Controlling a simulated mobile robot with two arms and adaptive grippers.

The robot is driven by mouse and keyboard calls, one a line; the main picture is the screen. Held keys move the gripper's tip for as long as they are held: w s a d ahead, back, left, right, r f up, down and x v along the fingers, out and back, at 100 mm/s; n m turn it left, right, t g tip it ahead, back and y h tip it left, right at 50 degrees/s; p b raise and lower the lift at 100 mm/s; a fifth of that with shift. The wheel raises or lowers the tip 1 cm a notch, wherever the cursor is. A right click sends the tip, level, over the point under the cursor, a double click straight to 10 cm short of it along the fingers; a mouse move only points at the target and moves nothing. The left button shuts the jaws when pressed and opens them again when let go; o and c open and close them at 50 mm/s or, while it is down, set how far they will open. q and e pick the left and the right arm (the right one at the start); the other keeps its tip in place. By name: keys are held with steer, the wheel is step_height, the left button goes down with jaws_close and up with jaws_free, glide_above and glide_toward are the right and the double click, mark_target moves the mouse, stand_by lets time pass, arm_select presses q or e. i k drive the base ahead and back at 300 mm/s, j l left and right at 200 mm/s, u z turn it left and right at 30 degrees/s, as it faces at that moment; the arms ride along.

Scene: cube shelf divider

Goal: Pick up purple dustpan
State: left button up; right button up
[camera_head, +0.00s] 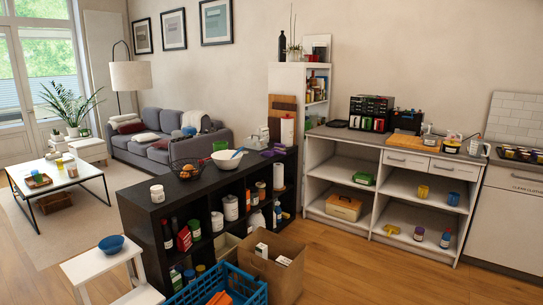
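A small purple object (271,153), which looks like the dustpan, lies on top of the black cube shelf (140,190), near its far right end. It is small in the head view, and its exact shape and handle are hard to make out. Neither of my grippers shows in the head view.
A white bowl (227,160) and a wire basket of round items (186,169) share the shelf top. A cardboard box (287,277), a blue crate (255,291) and a white stool (88,266) stand in front. Wooden floor (350,262) is clear at right.

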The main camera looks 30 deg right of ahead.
mark_target(273, 152)
steer(key=i+l+z, duration=1.55)
steer(key=i, duration=0.35)
steer(key=i+z, duration=0.35)
steer(key=i, duration=0.35)
steer(key=i+z, duration=0.4)
steer(key=i, duration=0.3)
steer(key=i+u, duration=0.3)
steer(key=i, duration=0.15)
steer(key=i+u, duration=0.35)
steer(key=i, duration=0.15)
steer(key=i+l+u, duration=0.3)
steer(key=i, duration=0.15)
